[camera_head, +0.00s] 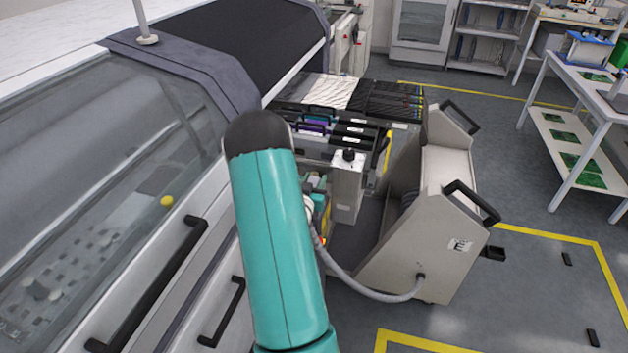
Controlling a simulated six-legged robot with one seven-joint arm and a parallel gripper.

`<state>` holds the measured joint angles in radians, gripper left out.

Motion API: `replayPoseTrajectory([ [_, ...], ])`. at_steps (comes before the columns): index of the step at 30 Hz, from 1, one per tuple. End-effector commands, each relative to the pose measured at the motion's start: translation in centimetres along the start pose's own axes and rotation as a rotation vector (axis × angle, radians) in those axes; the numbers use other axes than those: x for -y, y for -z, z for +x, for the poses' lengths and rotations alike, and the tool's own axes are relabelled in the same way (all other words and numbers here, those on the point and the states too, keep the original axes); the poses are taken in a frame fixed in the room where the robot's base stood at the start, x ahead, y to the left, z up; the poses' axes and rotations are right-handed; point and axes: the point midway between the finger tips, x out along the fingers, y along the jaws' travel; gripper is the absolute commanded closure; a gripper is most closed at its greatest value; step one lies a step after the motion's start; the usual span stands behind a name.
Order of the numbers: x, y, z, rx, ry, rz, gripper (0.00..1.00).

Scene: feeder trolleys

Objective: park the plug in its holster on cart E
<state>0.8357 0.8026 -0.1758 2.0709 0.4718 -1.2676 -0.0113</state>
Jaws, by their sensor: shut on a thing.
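Cart E (445,262) is a beige-grey trolley with a black "E" on its side and black handles, at the right of centre. A grey corrugated cable (375,296) leaves its side low down, sags to the left and rises to the edge of my teal arm. The cable's far end passes behind the arm, so I cannot make out the plug. My gripper is also hidden behind the arm. A pale upright block (347,187) with a black knob on top stands beside the feeders; I cannot tell whether it is the holster.
A long machine with a glass cover (110,160) and black bar handles fills the left. Feeders (345,130) sit at the cart's far side. Shelving and a white table (590,85) with green boards stand at the back right. Grey floor with yellow lines is open at right.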

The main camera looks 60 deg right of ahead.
Motion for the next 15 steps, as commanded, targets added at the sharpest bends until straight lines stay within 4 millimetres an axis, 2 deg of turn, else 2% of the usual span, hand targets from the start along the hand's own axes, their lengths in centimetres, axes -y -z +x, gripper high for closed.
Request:
replayPoseTrajectory([
  [5,0.01,0.07,0.03,-0.002,0.0,0.001,1.0],
  [6,0.01,0.07,0.04,-0.002,0.0,0.001,0.58],
  [9,0.01,0.06,0.03,-0.002,0.0,0.001,0.39],
  [10,0.0,0.05,0.03,-0.002,0.0,0.001,0.35],
  [15,0.0,0.02,0.01,-0.001,0.0,0.001,0.35],
])
